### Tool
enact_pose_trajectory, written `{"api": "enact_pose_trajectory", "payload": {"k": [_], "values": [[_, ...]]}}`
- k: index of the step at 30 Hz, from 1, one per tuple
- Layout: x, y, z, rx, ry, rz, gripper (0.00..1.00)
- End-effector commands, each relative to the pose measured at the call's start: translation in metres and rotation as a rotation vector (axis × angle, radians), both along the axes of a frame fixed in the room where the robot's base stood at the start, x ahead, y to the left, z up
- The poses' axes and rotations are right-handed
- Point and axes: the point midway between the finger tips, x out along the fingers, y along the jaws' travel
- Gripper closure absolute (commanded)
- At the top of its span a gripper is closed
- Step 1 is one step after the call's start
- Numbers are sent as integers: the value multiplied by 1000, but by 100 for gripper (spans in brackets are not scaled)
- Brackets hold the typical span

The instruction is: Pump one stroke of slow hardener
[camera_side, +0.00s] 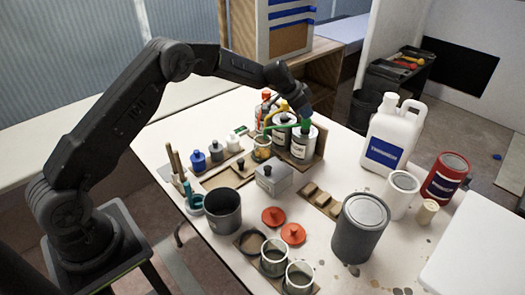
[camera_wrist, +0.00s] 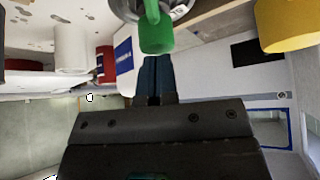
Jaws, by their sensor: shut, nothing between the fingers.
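Pump bottles with a red pump head (camera_side: 266,97), a yellow pump head (camera_side: 283,106) and a green pump head (camera_side: 305,124) stand in a wooden rack (camera_side: 318,150). Their labels are too small to read, so I cannot tell which is slow hardener. My gripper (camera_side: 306,112) is shut and empty, pointing down right over the green head. In the wrist view my fingertips (camera_wrist: 157,58) meet the end of the green head (camera_wrist: 157,36); I cannot tell whether they touch. A cup with amber contents (camera_side: 262,149) stands in front of the bottles, near the green spout.
A grey box (camera_side: 268,177) stands in front of the rack. A big white jug (camera_side: 392,135), a red can (camera_side: 446,177) and a grey can (camera_side: 360,228) stand to the right. Small blue and grey bottles (camera_side: 198,160) stand left. The yellow head (camera_wrist: 288,25) is close by in the wrist view.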

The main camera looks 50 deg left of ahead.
Motion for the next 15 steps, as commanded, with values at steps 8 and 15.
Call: {"api": "enact_pose_trajectory", "payload": {"k": [8, 15], "values": [[-1, 0, 11, -1, 6, -1, 100], [-1, 0, 25, 0, 5, -2, 100]]}}
